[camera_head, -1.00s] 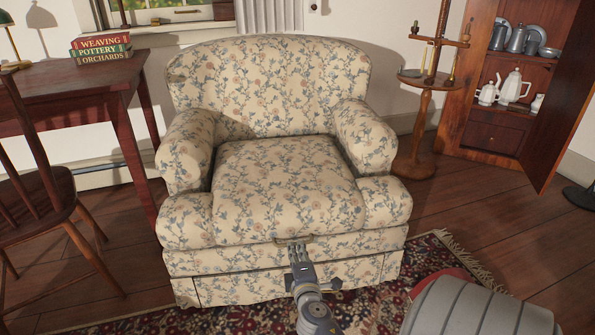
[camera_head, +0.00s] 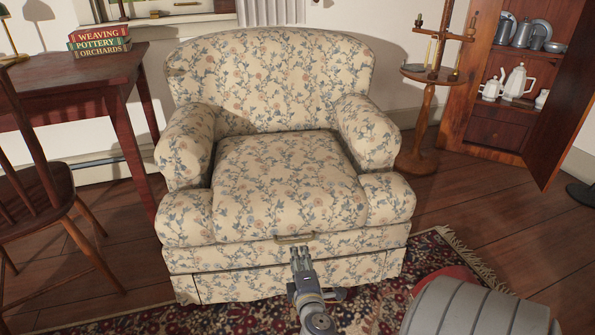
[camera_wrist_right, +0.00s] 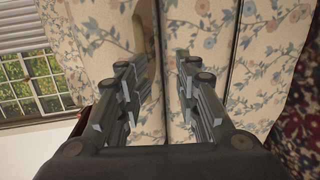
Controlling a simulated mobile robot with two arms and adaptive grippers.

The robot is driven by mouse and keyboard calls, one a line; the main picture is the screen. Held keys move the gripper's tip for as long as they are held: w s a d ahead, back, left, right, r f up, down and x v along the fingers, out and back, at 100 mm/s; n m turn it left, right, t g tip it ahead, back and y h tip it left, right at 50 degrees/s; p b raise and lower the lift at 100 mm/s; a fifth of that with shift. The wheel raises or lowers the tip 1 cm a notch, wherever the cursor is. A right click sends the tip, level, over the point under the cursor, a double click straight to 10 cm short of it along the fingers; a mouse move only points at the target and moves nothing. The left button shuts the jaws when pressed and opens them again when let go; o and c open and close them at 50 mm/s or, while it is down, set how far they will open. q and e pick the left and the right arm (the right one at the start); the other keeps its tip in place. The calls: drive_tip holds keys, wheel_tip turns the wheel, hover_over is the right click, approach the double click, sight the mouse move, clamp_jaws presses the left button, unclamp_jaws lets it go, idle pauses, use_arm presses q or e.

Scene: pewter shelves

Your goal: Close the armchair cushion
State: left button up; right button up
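The armchair (camera_head: 270,80) has cream fabric with blue and orange flowers. Its seat cushion (camera_head: 287,185) lies between the two arms, with its front edge at the chair's front. A small brass-coloured handle (camera_head: 295,237) is on the front, just below the cushion edge. My right gripper (camera_head: 300,252) is just below and in front of this handle, apparently apart from it. In the right wrist view my right gripper (camera_wrist_right: 162,70) has its two fingers apart with nothing between them; floral fabric (camera_wrist_right: 205,35) fills the view beyond. My left gripper is not in view.
A dark red desk (camera_head: 85,85) with stacked books (camera_head: 100,40) and a wooden chair (camera_head: 45,190) stand left. A wooden candle stand (camera_head: 428,110) and an open cabinet (camera_head: 500,130) stand right. A patterned rug (camera_head: 400,280) lies in front.

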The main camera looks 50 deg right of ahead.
drive_tip(key=v, duration=0.2)
drive_tip(key=r+v, duration=0.1)
drive_tip(key=v, duration=0.1)
idle(0.5)
